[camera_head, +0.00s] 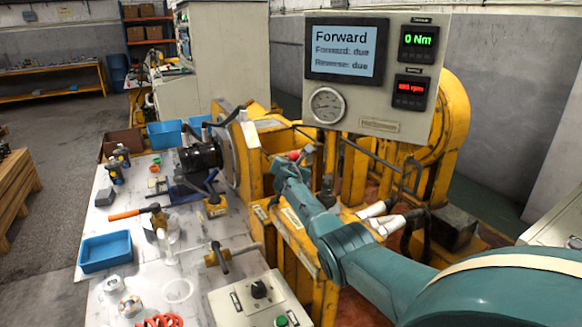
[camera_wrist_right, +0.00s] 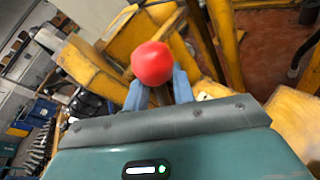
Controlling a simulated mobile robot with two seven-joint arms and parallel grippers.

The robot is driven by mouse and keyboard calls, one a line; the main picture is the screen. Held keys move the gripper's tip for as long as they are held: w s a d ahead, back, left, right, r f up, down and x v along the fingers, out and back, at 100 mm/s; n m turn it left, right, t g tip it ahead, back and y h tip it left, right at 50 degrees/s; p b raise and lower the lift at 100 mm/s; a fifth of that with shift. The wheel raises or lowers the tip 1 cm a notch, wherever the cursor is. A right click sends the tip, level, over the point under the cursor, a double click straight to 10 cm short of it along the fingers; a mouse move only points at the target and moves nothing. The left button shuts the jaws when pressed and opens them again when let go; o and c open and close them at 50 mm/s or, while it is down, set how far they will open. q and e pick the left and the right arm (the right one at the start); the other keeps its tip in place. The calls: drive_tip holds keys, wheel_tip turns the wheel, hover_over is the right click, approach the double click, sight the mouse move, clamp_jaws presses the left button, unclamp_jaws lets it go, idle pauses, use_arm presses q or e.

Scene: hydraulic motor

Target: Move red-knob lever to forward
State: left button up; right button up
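The red knob (camera_wrist_right: 152,63) of the lever is large in the right wrist view. In the head view only a small part of the red knob (camera_head: 294,156) shows behind my right gripper (camera_head: 287,166). In the wrist view the two blue fingers of my right gripper (camera_wrist_right: 158,92) stand apart, on either side of the lever just below the knob. The knob covers part of the fingertips, so I cannot tell whether they press on the lever. The lever's lower end is hidden. My left gripper is in neither view.
A panel screen (camera_head: 347,50) reads "Forward", with Forward and Reverse both "due"; the torque display (camera_head: 419,42) reads 0 Nm. Yellow machine frames (camera_head: 452,110) and bars surround the lever. A white bench (camera_head: 205,232) with tools and a blue tray (camera_head: 106,252) lies to the left.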

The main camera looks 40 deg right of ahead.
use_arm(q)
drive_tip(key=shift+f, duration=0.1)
use_arm(e)
drive_tip(key=shift+o, duration=0.4)
drive_tip(key=shift+s, duration=0.1)
drive_tip(key=shift+s+a+r+p, duration=0.2)
drive_tip(key=shift+s+a+p, duration=0.15)
drive_tip(key=shift+p, duration=0.4)
use_arm(q)
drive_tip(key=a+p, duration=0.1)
drive_tip(key=p, duration=0.1)
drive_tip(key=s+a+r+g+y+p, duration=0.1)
drive_tip(key=p, duration=0.1)
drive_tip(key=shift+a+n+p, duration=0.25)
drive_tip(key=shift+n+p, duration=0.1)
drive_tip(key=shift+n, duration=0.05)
use_arm(e)
drive_tip(key=v, duration=1.2)
drive_tip(key=shift+a, duration=0.1)
